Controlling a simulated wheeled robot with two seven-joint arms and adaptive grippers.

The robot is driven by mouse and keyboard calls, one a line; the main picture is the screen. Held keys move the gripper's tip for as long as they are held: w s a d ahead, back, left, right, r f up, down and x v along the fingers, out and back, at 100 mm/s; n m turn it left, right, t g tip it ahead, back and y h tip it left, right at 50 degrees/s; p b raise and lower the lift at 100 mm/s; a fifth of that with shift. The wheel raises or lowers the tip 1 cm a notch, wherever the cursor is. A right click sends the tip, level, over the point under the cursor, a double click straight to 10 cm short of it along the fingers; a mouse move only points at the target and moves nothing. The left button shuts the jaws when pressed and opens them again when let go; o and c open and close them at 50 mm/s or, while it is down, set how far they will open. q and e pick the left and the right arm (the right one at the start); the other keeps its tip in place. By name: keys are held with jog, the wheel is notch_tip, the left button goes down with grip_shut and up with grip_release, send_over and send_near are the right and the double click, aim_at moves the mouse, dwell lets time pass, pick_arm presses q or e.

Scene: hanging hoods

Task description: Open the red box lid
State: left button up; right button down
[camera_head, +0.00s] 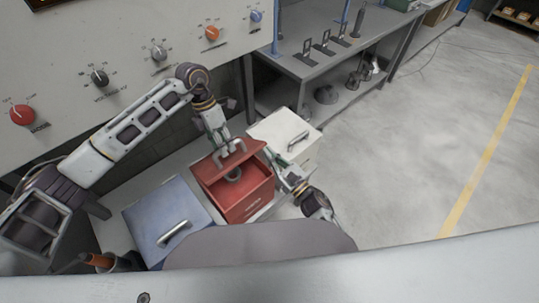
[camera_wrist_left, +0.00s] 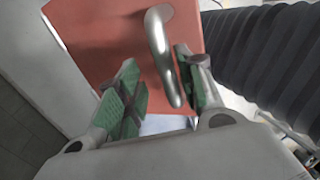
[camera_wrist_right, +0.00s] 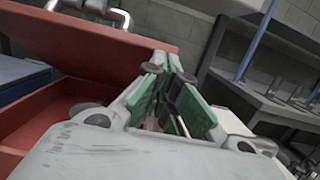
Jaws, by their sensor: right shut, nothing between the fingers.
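The red box (camera_head: 245,197) stands between a blue box and a white box. Its red lid (camera_head: 252,153) is raised at a tilt, and the box's inside shows; the lid also shows in the right wrist view (camera_wrist_right: 130,50). My left gripper (camera_head: 227,146) is at the lid's metal handle (camera_wrist_left: 158,40). Its fingers are apart, with the handle between them, close to the right-hand finger in the left wrist view. My right gripper (camera_head: 278,163) is shut and empty at the box's right side, near the lid's edge. Whether it touches the lid is unclear.
The blue box (camera_head: 156,222) with a metal handle stands to the left, and the white box (camera_head: 274,131) stands behind to the right. A control panel (camera_head: 130,35) with knobs is behind my left arm. A grey workbench (camera_head: 309,70) is farther back. Open floor lies to the right.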

pick_arm(q)
jog(key=v, duration=1.1)
jog(key=shift+r, duration=0.4)
